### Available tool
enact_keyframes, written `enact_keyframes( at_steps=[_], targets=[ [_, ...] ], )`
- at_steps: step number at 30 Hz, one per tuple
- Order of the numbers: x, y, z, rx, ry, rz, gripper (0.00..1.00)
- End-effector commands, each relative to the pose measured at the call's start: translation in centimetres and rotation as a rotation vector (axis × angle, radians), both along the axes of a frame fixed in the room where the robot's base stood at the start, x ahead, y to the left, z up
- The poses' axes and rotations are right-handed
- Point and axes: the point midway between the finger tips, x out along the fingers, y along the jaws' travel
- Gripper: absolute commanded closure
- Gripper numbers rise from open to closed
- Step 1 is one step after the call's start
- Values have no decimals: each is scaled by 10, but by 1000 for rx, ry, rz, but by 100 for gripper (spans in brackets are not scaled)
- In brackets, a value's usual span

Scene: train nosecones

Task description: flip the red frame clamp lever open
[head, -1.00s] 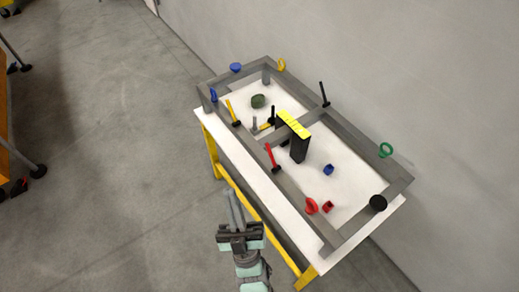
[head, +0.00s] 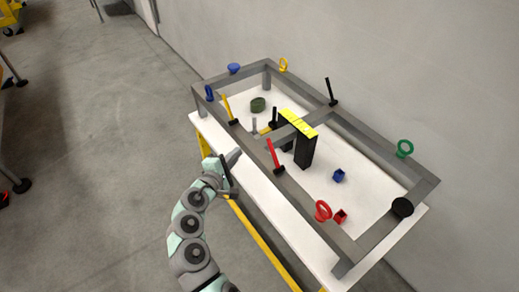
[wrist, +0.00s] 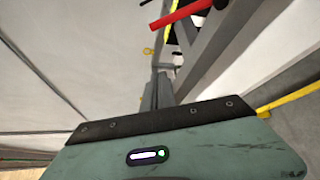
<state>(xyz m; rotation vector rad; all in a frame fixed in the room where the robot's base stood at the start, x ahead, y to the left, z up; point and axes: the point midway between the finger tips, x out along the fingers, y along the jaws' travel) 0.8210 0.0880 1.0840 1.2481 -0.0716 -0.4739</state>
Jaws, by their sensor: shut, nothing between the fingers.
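The red frame clamp lever (head: 272,154) stands up from a dark base on the near long rail of the grey frame (head: 305,207), near the middle crossbar. It leans slightly left in the head view. In the wrist view the red lever (wrist: 182,15) crosses the top, with its dark end at the upper right. My gripper (head: 234,156) is to the left of the lever, near the table's front edge, and apart from it. Its fingers are shut and empty. In the wrist view the shut fingers (wrist: 158,92) point up the picture, below the lever.
A yellow lever (head: 227,108) stands on the same rail to the left. A black block with a yellow top (head: 306,150) is behind the red lever. A red ring (head: 323,211) is on the near rail to the right. Open floor lies left of the table.

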Motion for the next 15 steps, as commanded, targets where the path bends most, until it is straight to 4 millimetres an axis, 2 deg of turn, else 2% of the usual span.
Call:
enact_keyframes(
  at_steps=[4, 15],
  targets=[
    [-3, -6, 3, -19, 10, -40, 100],
    [0, -8, 3, -19, 11, -41, 100]
  ],
)
